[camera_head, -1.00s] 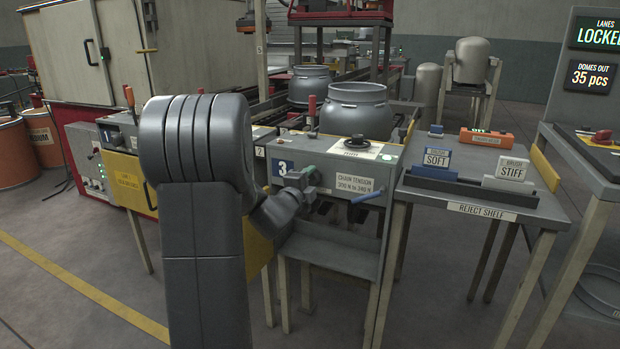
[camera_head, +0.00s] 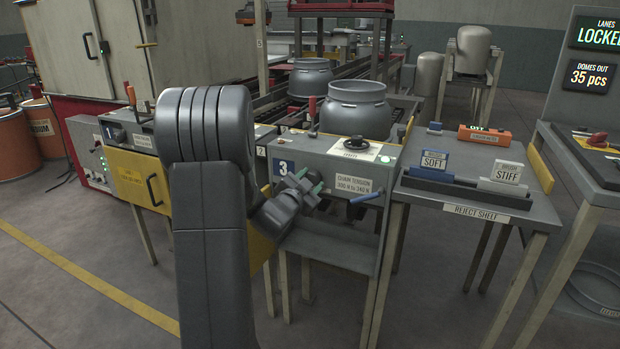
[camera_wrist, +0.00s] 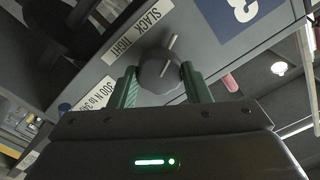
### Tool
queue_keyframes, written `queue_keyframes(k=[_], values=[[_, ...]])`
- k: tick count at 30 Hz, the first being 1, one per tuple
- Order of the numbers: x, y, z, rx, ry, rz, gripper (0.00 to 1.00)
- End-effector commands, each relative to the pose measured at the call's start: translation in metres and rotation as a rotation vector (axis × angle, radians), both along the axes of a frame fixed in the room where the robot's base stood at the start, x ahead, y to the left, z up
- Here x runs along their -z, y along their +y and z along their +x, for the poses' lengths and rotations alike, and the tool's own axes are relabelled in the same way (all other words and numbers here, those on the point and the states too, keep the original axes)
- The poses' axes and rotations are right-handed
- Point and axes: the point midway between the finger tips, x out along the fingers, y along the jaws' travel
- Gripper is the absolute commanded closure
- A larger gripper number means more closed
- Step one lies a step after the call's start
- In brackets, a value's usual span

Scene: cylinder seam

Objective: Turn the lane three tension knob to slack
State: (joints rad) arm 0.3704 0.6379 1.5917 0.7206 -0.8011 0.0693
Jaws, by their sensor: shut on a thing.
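The dark round tension knob (camera_wrist: 159,72) sits on the grey front panel in the wrist view, between the two green fingertips of my gripper (camera_wrist: 160,88), which is shut on it. A light pointer mark on the knob points up in that picture, nearer the SLACK end than the TIGHT end of the white label (camera_wrist: 137,30). In the head view my gripper (camera_head: 308,186) is at the lane three panel, right of the blue 3 plate (camera_head: 283,168), and hides the knob.
A CHAIN TENSION plate (camera_head: 352,185) and a blue lever (camera_head: 366,198) are right of my gripper. The reject shelf (camera_head: 480,209) holds SOFT and STIFF brush blocks. A grey dome vessel (camera_head: 357,108) stands behind the panel. A screen (camera_head: 595,40) reads LOCKED.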

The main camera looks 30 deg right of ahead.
Motion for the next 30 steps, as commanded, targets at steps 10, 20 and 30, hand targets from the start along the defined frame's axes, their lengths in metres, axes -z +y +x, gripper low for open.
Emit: queue_keyframes(k=[10,20,30], values=[[0.0013,0.0007,0.0001,-0.001,0.08,-0.063,0.8],[0.0019,0.0007,0.0,-0.001,0.088,-0.069,0.8],[0.0012,0.0005,0.0001,0.0,0.086,-0.07,0.35]])
